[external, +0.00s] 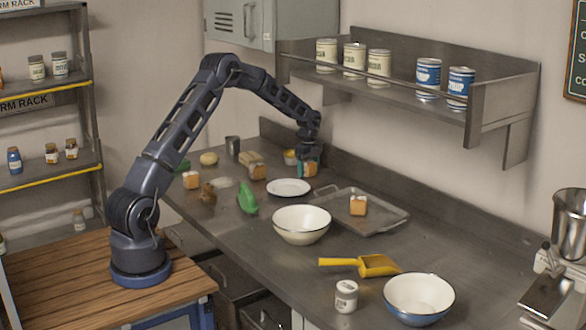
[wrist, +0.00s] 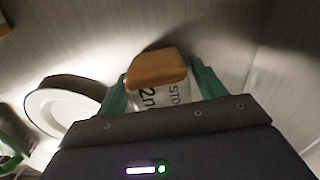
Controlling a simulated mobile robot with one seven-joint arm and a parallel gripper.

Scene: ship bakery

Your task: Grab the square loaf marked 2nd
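The square loaf marked 2nd (wrist: 156,69) has a brown crust top and a white wrapper; "2n" and part of "STO" can be read in the wrist view. In the external view the loaf (external: 309,170) is at the back of the counter, behind the white plate. My gripper (external: 308,165) points down over it.
A white plate (external: 289,187) lies in front of the loaf. Other wrapped loaves stand at the left (external: 191,180), by the buns (external: 258,172) and on the metal tray (external: 357,205). A cream bowl (external: 301,226) and green oven mitt (external: 247,198) are nearby. A wall shelf (external: 430,100) hangs at right.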

